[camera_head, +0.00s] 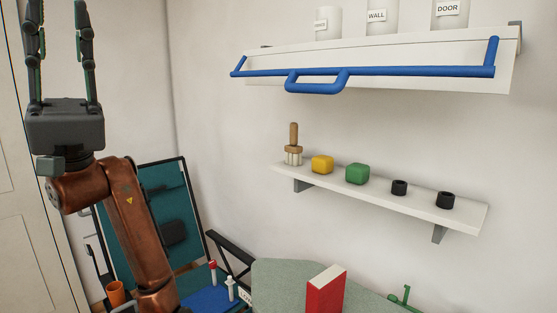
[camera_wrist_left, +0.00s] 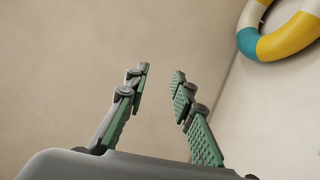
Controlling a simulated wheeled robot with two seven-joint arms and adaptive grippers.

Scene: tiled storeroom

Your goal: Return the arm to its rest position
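My left arm comes in from the left in the head view, with its copper-coloured links raised. My left gripper (camera_head: 58,45) points straight up at the upper left, its two fingers apart with nothing between them. In the left wrist view the gripper (camera_wrist_left: 158,85) is also open, with green-padded fingers and bare wall behind the gap. It touches nothing. My right gripper is in neither view.
A blue rail (camera_head: 420,71) fronts the upper shelf (camera_head: 400,50) with labelled canisters. A lower shelf (camera_head: 420,207) holds a brush (camera_head: 292,148), a yellow block (camera_head: 322,164), a green block (camera_head: 357,173) and black rings. A red box (camera_head: 325,290) stands below. A ring buoy (camera_wrist_left: 285,38) hangs nearby.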

